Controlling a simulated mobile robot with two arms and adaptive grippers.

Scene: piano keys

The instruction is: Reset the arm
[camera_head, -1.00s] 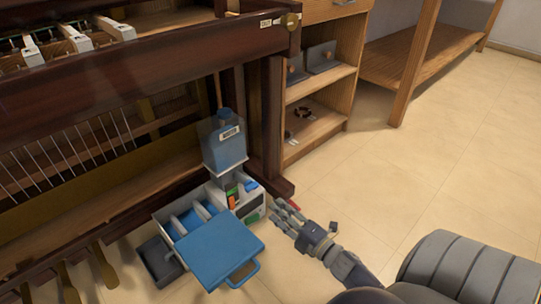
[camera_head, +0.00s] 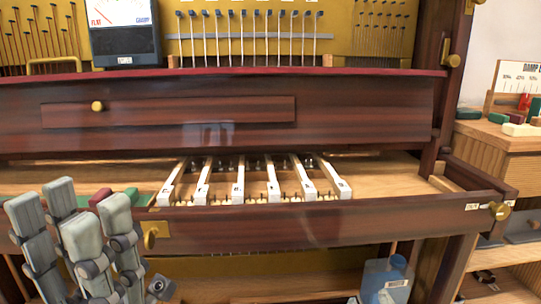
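My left gripper (camera_head: 78,215) is at the lower left of the head view, in front of the piano's key bed. Its grey fingers point up and stand apart, with nothing seen held between them. Several white keys with letters, one near the middle (camera_head: 238,182), lie in a row in the piano (camera_head: 330,225), right of the gripper. My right gripper is out of view.
Green and dark red blocks (camera_head: 102,198) lie on the key bed behind the gripper. A tuning meter (camera_head: 125,28) stands on top. A blue bottle (camera_head: 385,278) is low right of centre. A wooden cabinet (camera_head: 500,160) with small coloured blocks stands at the right.

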